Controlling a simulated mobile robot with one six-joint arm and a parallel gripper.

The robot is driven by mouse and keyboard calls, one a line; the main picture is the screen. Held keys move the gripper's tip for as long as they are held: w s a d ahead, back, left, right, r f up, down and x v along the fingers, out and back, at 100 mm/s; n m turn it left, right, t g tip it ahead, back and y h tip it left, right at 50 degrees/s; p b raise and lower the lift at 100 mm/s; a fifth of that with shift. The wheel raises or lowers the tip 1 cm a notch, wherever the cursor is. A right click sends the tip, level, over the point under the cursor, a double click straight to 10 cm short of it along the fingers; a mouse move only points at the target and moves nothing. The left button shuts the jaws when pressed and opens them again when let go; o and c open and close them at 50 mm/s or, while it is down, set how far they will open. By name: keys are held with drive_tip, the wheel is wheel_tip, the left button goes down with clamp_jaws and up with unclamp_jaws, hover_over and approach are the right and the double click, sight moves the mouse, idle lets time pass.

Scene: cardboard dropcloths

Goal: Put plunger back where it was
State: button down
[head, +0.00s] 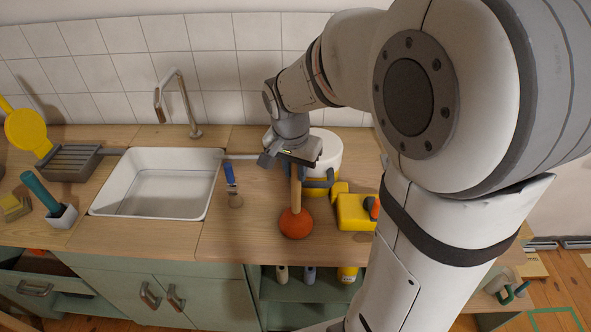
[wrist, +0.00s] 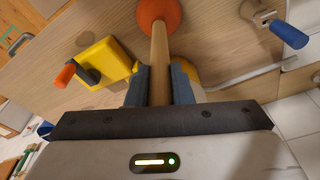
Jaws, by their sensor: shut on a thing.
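The plunger has an orange-red rubber cup (head: 296,223) and a pale wooden handle (head: 296,188). In the head view the cup is at the counter, right of the sink, with the handle upright. I cannot tell whether the cup touches the counter or hangs just above it. My gripper (head: 296,166) is shut on the upper part of the handle. In the wrist view the two grey fingers (wrist: 160,85) close on both sides of the handle (wrist: 159,50), and the cup (wrist: 160,12) shows at the top.
A white sink (head: 160,185) is to the left. A blue-handled scraper (head: 232,180) lies left of the plunger. A yellow box-like item (head: 354,212) stands close on the right, and a white round container (head: 326,150) behind. Bare counter (head: 248,240) lies in front and left.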

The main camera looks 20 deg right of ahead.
drive_tip(key=shift+f, duration=0.15)
drive_tip(key=c, duration=1.3)
unclamp_jaws()
wheel_tip(320, 180, up, 12)
drive_tip(key=s+a, duration=0.1)
drive_tip(key=s, duration=0.1)
drive_tip(key=s+f+n, duration=0.2)
drive_tip(key=s, duration=0.2)
drive_tip(key=s+d+f+n+t, duration=0.1)
drive_tip(key=s+f+n, duration=0.2)
drive_tip(key=s, duration=0.1)
drive_tip(key=s+f+n+y, duration=0.1)
drive_tip(key=s+f+n, duration=0.1)
drive_tip(key=s+n, duration=0.1)
drive_tip(key=shift+s+d+f+t+b, duration=0.2)
drive_tip(key=shift+s+t+b, duration=0.15)
drive_tip(key=shift+s, duration=0.25)
